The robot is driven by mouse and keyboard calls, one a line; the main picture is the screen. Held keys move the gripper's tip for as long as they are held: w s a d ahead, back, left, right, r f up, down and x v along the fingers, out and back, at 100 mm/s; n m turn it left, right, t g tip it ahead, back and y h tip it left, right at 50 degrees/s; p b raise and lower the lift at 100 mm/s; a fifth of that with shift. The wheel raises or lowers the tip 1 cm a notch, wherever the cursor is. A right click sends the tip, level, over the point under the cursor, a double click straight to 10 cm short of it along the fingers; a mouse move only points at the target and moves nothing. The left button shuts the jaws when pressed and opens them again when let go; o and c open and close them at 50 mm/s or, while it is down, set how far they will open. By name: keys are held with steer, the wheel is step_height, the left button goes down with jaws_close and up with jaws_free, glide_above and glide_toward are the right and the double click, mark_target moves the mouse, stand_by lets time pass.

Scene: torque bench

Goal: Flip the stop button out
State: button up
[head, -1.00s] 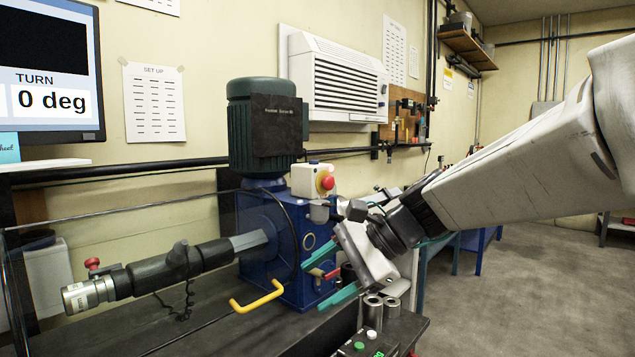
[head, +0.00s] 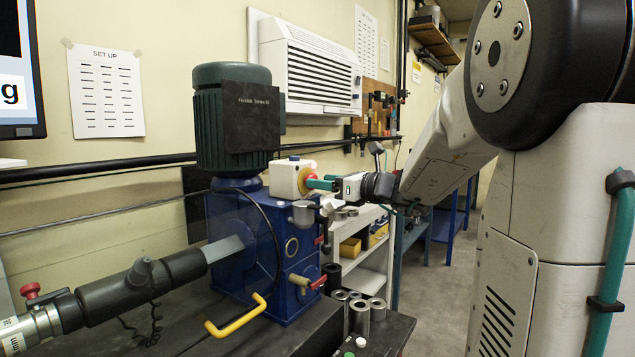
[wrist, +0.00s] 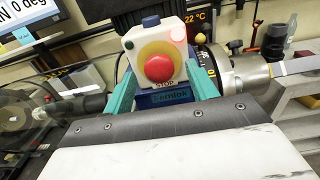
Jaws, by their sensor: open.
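The stop button is a red mushroom head (wrist: 159,68) on a yellow ring, set in a white box (head: 287,178) on the blue gearbox under the dark green motor. In the wrist view the red head sits between the two teal fingers of my gripper (wrist: 164,88), with a finger on each side and gaps visible. My gripper (head: 322,184) is open and reaches the box from the right in the head view. There its fingers hide most of the red head. I cannot tell whether the fingers touch it.
Metal sockets (head: 360,312) stand at the bench's right end. A grey metal cylinder (wrist: 245,70) is close to the right finger in the wrist view.

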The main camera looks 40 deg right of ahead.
steer(key=shift+x, duration=0.85)
steer(key=shift+a, duration=0.1)
jaws_close()
steer(key=shift+s, duration=0.55)
jaws_free()
steer(key=shift+d, duration=0.25)
steer(key=shift+s, duration=0.15)
steer(key=v, duration=0.7)
steer(key=shift+s, duration=0.3)
steer(key=shift+d, duration=0.1)
